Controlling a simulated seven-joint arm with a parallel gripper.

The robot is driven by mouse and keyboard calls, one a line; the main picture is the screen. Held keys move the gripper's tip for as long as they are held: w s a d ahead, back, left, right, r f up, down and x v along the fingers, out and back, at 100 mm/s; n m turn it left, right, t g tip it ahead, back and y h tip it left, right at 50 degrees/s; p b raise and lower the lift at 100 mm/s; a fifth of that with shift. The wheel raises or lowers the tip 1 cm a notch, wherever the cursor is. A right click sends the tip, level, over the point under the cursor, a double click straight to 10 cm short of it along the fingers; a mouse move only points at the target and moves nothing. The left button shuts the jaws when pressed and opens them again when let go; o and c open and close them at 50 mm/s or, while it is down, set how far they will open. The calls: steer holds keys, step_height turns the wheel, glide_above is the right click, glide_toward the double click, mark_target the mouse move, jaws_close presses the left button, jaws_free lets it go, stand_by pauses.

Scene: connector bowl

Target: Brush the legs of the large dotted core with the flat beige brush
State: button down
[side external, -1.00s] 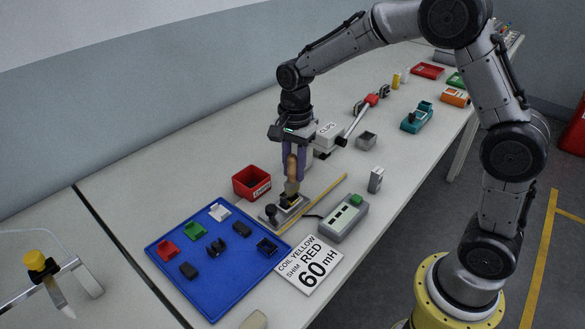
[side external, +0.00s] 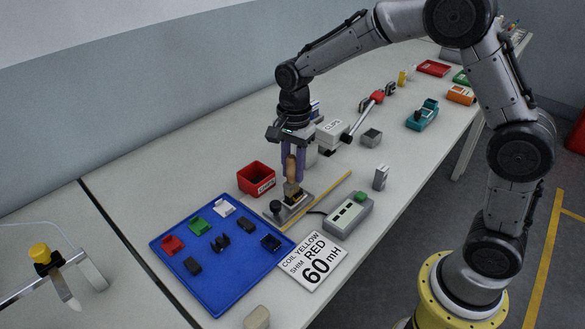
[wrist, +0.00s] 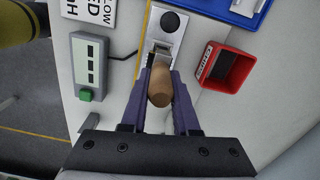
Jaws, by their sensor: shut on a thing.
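My gripper (side external: 292,165) is shut on the wooden handle of the flat beige brush (side external: 291,170), which points down. In the wrist view the handle end (wrist: 160,86) shows between the purple fingers (wrist: 159,78) of my gripper. The brush head is over a small grey metal fixture (side external: 278,216), at a dark and yellowish part (side external: 296,199) seated there, probably the large core. Its dots and legs are too small or hidden to make out. Whether the bristles touch it, I cannot tell.
A red bin (side external: 256,178) stands just left of the fixture. A blue tray (side external: 215,300) with several small parts lies in front. A grey-green box with a green button (side external: 348,216) and a 60 mH sign (side external: 312,262) are close on the right. A yellow strip (side external: 335,186) runs beside the fixture.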

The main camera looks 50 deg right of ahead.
steer(key=shift+d, duration=1)
steer(key=shift+a, duration=0.15)
steer(key=shift+a, duration=1.05)
steer(key=shift+d, duration=0.2)
steer(key=shift+d, duration=1)
steer(key=shift+r, duration=0.15)
step_height(320, 180, up, 9)
steer(key=shift+f, duration=0.2)
